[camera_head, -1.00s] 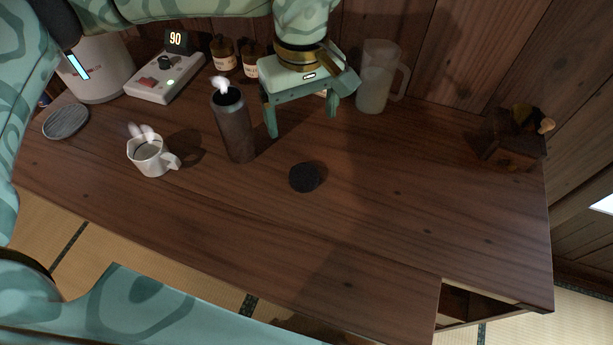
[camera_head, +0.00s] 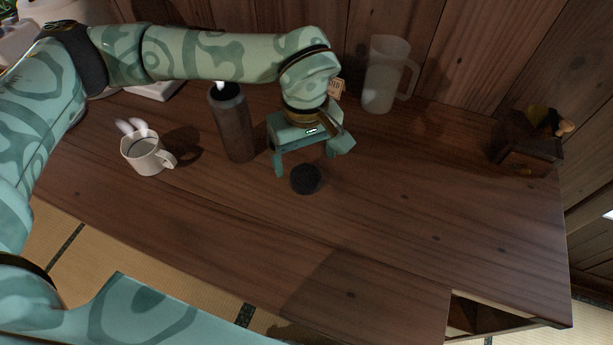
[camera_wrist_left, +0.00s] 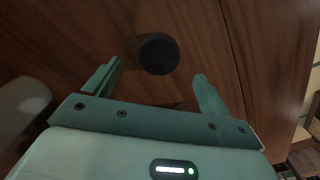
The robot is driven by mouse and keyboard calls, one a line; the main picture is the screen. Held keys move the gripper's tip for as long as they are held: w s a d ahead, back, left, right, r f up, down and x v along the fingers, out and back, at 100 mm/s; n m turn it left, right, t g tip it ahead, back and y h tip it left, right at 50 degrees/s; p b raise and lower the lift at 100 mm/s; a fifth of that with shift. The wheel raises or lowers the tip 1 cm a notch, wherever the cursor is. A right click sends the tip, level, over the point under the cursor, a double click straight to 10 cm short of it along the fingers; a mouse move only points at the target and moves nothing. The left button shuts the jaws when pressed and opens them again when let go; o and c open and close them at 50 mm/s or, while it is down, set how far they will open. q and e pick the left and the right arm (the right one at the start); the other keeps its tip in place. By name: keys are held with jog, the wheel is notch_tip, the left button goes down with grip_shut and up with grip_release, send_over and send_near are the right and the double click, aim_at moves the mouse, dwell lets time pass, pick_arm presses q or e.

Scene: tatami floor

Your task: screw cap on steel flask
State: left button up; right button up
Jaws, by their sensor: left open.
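The steel flask (camera_head: 234,128) stands upright on the wooden table, dark with a steel neck and steam at its open mouth. The round black cap (camera_head: 306,179) lies flat on the table to the right of the flask. My left gripper (camera_head: 306,164) is open and empty, pointing down just behind the cap. In the left wrist view the cap (camera_wrist_left: 158,54) lies ahead of the two spread fingers, not between them. A blurred shape at the left edge there may be the flask. My right gripper is not in view.
A steaming white mug (camera_head: 146,155) stands left of the flask. A clear pitcher (camera_head: 383,82) stands at the back wall, and a dark wooden box (camera_head: 528,146) at the right. The table's right middle is clear. An open drawer (camera_head: 487,315) shows at the front right.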

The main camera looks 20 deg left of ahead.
aim_at(306, 175)
pick_arm(q)
notch_tip(306, 175, down, 5)
jog(key=shift+w+f+b, duration=0.1)
jog(key=shift+b, duration=1.05)
jog(key=c, duration=1.1)
jog(key=shift+o, duration=0.2)
